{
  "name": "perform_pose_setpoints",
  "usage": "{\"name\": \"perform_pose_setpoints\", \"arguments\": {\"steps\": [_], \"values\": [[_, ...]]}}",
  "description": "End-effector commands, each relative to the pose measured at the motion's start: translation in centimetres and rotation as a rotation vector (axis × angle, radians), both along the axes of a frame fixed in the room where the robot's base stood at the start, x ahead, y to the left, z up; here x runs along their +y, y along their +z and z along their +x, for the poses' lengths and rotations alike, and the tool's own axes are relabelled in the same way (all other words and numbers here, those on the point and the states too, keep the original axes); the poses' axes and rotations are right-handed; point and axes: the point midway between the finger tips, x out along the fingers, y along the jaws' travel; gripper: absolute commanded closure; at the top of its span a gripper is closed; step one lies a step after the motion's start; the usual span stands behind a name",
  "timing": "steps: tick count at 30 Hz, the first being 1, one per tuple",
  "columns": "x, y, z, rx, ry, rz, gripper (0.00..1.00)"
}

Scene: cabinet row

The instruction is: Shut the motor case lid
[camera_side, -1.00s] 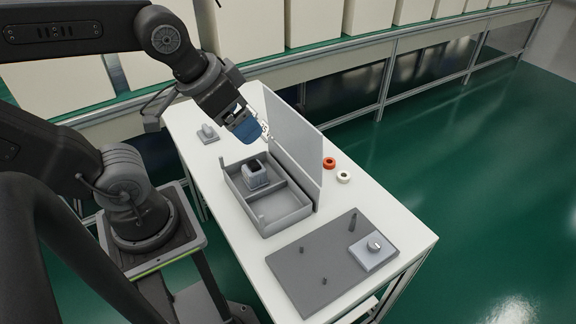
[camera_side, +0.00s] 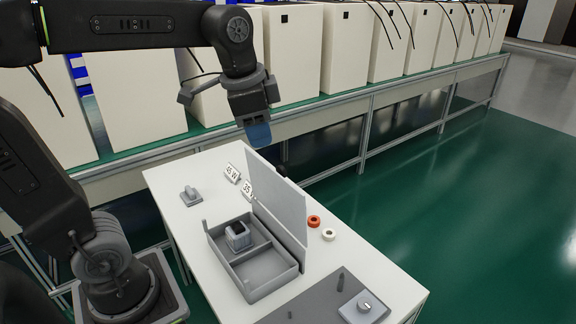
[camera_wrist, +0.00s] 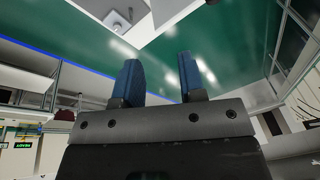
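The motor case (camera_side: 262,288) is a grey open box with two compartments on the white table. Its lid (camera_side: 283,205) is a flat grey panel standing upright along the case's far long edge, so the case is open. A small motor-like block with a dark top (camera_side: 238,236) sits in the left compartment. My gripper (camera_side: 259,136) is above the table's back edge, near the upper left end of the lid and apparently not touching it. In the wrist view its two blue fingers (camera_wrist: 161,75) are apart with nothing between them.
Two cards (camera_side: 240,182) marked "45 W" and "35" are left of the lid. A small grey part (camera_side: 190,196) stands at the table's left. An orange ring (camera_side: 314,221) and a white ring (camera_side: 329,235) lie right of the lid. A grey plate (camera_side: 318,300) with pegs is at front right.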

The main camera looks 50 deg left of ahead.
Motion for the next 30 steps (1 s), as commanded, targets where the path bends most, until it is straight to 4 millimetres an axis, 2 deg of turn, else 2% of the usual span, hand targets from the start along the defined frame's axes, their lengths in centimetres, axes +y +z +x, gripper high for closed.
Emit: {"name": "perform_pose_setpoints", "arguments": {"steps": [1, 8, 11, 15, 21, 25, 30], "values": [[0.6, 0.4, 2.0, 0.045, -0.063, 0.018, 0.68], [3.2, 1.0, 9.6, 0.236, -0.402, 0.062, 0.9], [4.5, 0.2, 12.7, 0.315, -0.555, 0.058, 0.99], [6.4, -1.5, 16.4, 0.413, -0.764, 0.026, 1.0], [8.5, -4.4, 19.7, 0.503, -0.999, -0.039, 1.0], [9.2, -5.4, 20.5, 0.526, -1.079, -0.066, 1.0], [9.4, -6.1, 20.5, 0.534, -1.107, -0.077, 1.0]]}}
